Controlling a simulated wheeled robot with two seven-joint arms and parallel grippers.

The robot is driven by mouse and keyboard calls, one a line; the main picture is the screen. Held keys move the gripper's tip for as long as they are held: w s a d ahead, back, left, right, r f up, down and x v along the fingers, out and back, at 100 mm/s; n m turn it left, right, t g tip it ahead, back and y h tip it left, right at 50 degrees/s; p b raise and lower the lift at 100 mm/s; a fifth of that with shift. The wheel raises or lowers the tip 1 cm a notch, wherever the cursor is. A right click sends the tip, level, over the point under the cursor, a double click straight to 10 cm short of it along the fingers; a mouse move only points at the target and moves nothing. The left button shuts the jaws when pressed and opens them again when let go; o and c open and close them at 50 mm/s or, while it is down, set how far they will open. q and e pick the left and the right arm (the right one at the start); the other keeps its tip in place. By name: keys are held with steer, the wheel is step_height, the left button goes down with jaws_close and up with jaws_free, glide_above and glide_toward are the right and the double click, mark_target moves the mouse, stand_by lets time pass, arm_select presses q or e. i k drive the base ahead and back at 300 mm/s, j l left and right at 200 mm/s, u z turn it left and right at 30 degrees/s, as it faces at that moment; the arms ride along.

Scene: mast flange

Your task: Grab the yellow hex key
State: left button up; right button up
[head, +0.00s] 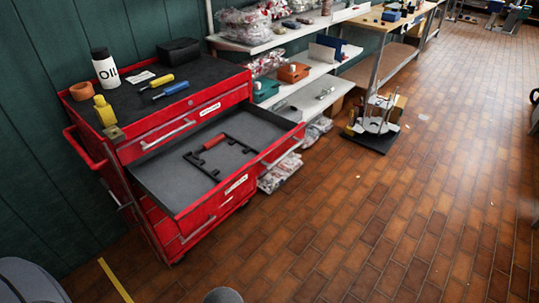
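A tool with a yellow handle (161,81) lies on the black top of a red tool cart (153,139). A thin shaft points toward the left of the picture; the tip is too small to tell whether it is a hex key. Beside it lies a similar tool with a blue handle (175,89). A stout yellow item (104,110) stands at the front left corner of the cart top. No clearly recognisable yellow hex key shows. Neither of my grippers is in view.
The cart's upper drawer (160,185) is pulled open, holding a red-handled tool (214,142) in a dark frame. An oil bottle (105,68), an orange roll (81,91) and a black case (179,51) stand on top. Shelves (290,83) stand behind; the brick floor (400,220) is mostly clear.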

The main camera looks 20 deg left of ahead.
mark_target(166, 79)
steer(key=u, duration=1.4)
